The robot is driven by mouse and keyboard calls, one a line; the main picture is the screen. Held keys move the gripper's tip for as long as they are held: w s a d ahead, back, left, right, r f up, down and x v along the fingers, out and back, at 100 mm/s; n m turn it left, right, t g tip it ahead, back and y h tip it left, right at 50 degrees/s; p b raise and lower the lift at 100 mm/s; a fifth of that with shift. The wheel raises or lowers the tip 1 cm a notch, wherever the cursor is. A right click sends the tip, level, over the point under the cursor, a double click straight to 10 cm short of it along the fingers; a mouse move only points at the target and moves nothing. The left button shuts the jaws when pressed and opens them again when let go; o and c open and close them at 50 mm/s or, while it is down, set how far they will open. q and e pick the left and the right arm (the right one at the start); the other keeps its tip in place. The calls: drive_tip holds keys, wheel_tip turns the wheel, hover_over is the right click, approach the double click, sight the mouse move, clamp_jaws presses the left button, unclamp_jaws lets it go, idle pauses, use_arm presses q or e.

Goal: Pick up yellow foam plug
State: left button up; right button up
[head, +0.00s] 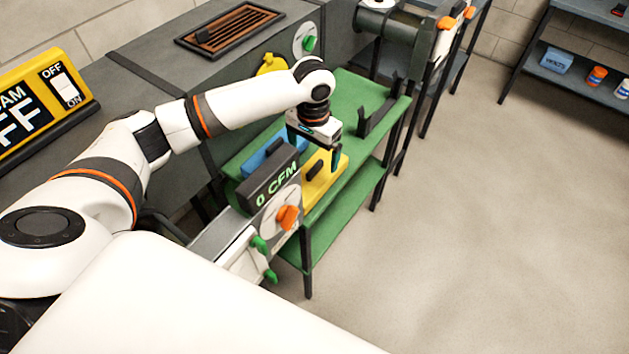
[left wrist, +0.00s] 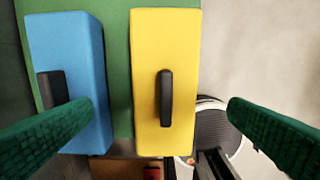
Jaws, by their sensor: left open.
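The yellow foam plug (head: 322,188) lies on the green cart beside the duct, partly hidden by my gripper and the CFM box. In the left wrist view the yellow foam plug (left wrist: 165,40) is a long block with a black handle (left wrist: 166,98) on top. My left gripper (head: 316,152) points down above it, open and empty. In the left wrist view the fingers of my left gripper (left wrist: 160,106) lie either side of the plug and its handle, apart from the handle. The left finger overlaps the blue plug in the picture. My right gripper is out of view.
A blue foam plug (head: 262,160) with a black handle lies left of the yellow one. A black box reading "0 CFM" (head: 270,190) stands in front. The green cart (head: 352,100) has a black bracket (head: 378,118) behind. Open floor (head: 480,200) lies to the right.

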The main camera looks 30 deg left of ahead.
sight(315, 176)
use_arm(q)
wheel_tip(315, 176, down, 4)
drive_tip(key=f, duration=0.5)
drive_tip(key=shift+s+d, duration=0.15)
drive_tip(key=shift+d, duration=0.15)
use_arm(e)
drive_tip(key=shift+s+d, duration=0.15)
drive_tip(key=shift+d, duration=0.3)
use_arm(q)
drive_tip(key=shift+c, duration=0.6)
drive_tip(key=c, duration=1.1)
wheel_tip(315, 176, up, 11)
drive_tip(key=shift+f+p, duration=0.1)
drive_tip(key=shift+p, duration=0.55)
wheel_tip(315, 176, up, 3)
drive_tip(key=p, duration=0.5)
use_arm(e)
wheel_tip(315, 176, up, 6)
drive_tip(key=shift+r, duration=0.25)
